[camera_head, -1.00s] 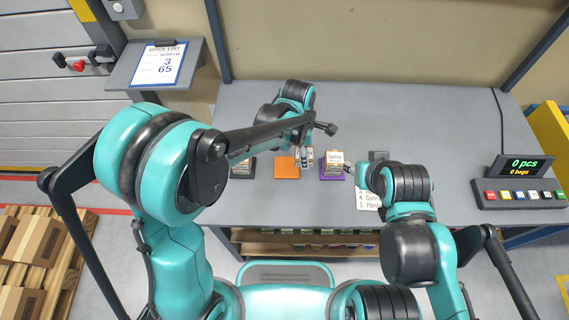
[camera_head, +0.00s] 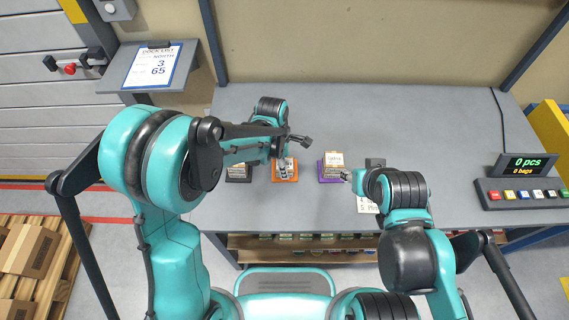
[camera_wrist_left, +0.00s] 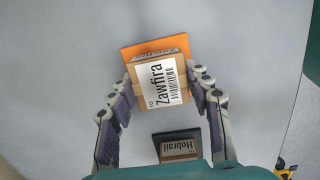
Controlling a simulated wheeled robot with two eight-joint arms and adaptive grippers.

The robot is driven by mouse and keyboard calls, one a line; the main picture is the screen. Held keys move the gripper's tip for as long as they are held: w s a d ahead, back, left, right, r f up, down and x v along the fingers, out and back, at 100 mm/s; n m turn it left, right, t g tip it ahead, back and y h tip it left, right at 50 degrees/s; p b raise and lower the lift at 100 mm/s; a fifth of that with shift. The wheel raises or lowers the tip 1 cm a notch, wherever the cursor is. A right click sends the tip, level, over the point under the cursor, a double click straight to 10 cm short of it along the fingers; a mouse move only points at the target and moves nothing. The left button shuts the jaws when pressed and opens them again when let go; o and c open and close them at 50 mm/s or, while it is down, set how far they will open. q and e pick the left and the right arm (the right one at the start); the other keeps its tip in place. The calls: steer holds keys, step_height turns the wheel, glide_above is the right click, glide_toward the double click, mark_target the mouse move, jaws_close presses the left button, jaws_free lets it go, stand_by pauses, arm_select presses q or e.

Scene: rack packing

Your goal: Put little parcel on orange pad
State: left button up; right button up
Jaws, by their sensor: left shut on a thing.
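A small brown parcel labelled Zawfira (camera_wrist_left: 157,84) is between the fingers of my left gripper (camera_wrist_left: 159,92) in the left wrist view. My left gripper (camera_head: 284,170) is shut on it, over the orange pad (camera_head: 290,179) in the head view. The orange pad (camera_wrist_left: 129,57) shows past the parcel's upper and left edges in the wrist view. I cannot tell whether the parcel touches the pad. My right gripper (camera_head: 346,175) is right of the purple pad, small and partly hidden by its arm; its jaw state is unclear.
A parcel labelled Hobrail (camera_wrist_left: 179,149) sits on a black pad (camera_wrist_left: 185,134), close beside the orange one. Another parcel (camera_head: 333,160) stands on a purple pad (camera_head: 325,178). A counter display (camera_head: 523,165) with buttons is at the right. The back of the grey table is clear.

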arm_select(q)
steer(key=o, duration=0.8)
steer(key=shift+f, duration=0.2)
steer(key=shift+c, duration=0.2)
steer(key=o, duration=0.4)
steer(key=shift+r, duration=0.15)
steer(key=shift+r, duration=0.3)
step_height(320, 180, up, 12)
steer(key=a+f+p, duration=0.1)
steer(key=a+p, duration=0.1)
steer(key=p, duration=0.2)
steer(key=s+a+r+m+t, duration=0.2)
steer(key=s+a+r+m, duration=0.1)
steer(key=s+a+m, duration=0.1)
steer(key=s+a+r+m+t+y, duration=0.1)
steer(key=s+a+r+m+t, duration=0.1)
steer(key=s+a+m, duration=0.2)
steer(key=s+a+r+m+t, duration=0.3)
steer(key=a+m, duration=0.4)
steer(key=m, duration=0.3)
steer(key=shift+s+a+r, duration=0.2)
steer(key=shift+s, duration=0.25)
steer(key=shift+s+a+r, duration=0.15)
steer(key=shift+s+a, duration=0.05)
steer(key=shift+s, duration=0.2)
